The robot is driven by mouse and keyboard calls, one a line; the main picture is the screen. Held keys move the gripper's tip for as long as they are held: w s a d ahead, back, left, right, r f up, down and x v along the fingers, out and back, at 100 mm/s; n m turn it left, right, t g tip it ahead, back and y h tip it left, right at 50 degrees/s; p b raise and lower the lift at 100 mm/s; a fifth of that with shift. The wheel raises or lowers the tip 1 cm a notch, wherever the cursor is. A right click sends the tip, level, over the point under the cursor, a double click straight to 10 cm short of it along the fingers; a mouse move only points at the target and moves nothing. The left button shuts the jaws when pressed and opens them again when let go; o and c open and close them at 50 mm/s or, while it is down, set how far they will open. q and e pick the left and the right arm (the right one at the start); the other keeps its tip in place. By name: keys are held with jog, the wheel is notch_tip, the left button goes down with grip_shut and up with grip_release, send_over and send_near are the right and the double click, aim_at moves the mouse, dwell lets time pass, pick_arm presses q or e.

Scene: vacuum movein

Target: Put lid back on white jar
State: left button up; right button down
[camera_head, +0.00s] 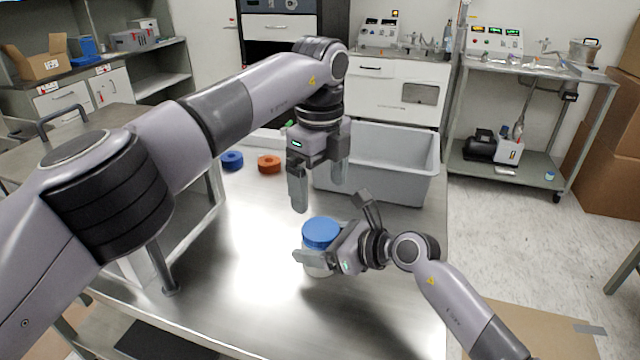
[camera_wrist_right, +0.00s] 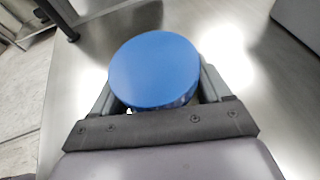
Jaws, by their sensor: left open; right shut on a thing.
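The white jar (camera_head: 318,268) stands on the steel table, mostly hidden by my right gripper. The blue lid (camera_head: 321,232) sits on top of the jar and looks level; it also shows in the right wrist view (camera_wrist_right: 154,70). Whether it is screwed tight cannot be told. My right gripper (camera_head: 318,258) is shut around the jar from the right, below the lid. In the right wrist view its fingers (camera_wrist_right: 157,85) lie on either side of the jar under the lid. My left gripper (camera_head: 318,192) is open and empty, pointing down above the lid and apart from it.
A grey bin (camera_head: 395,168) stands on the table behind the jar. A blue round piece (camera_head: 231,160) and an orange one (camera_head: 269,164) lie at the back left. The front of the table is clear. A cart with equipment (camera_head: 510,165) stands beyond it at the right.

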aim_at(320, 229)
pick_arm(q)
jog(key=shift+f, duration=4.05)
jog(key=c, duration=1.1)
jog(key=shift+m, duration=1.6)
pick_arm(e)
jog(key=shift+d, duration=0.1)
pick_arm(q)
jog(key=o, duration=1.2)
jog(key=shift+c, duration=0.2)
